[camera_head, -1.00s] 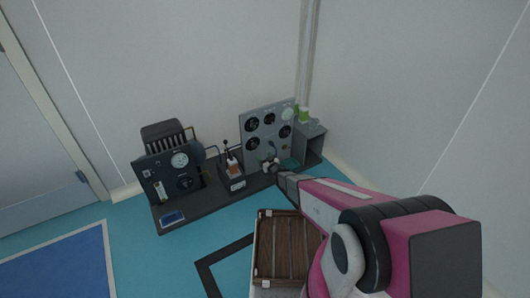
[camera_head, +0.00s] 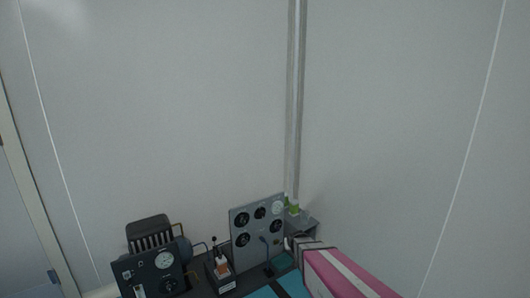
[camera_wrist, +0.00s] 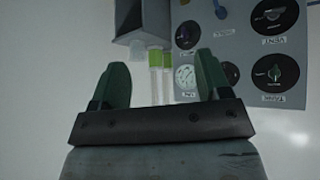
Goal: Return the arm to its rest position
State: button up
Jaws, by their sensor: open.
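My arm shows as a pink and white link (camera_head: 340,275) at the bottom right of the head view, cut off by the lower edge. Its end lies in front of the right part of the equipment bench, and the fingers cannot be made out there. In the wrist view my gripper (camera_wrist: 162,82) shows two dark green fingers set wide apart. It is open, with nothing held between the fingers.
A grey panel with round dials (camera_head: 258,222) stands just left of my arm's end; it also shows in the wrist view (camera_wrist: 250,30). A gauge box (camera_head: 150,272) stands further left. A grey open box (camera_wrist: 142,20) is near the fingers. Plain walls rise behind.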

jog(key=s+d+r+g, duration=0.1)
jog(key=s+r+g, duration=0.1)
jog(key=s+r, duration=0.2)
jog(key=s+d+r+g, duration=0.2)
jog(key=s+r+g, duration=0.1)
jog(key=s, duration=0.7)
jog(key=s+d+r+m+g, duration=0.1)
jog(key=s+d+r+g, duration=0.1)
jog(key=s+r, duration=0.3)
jog(key=shift+s+g, duration=0.6)
jog(key=shift+s, duration=0.65)
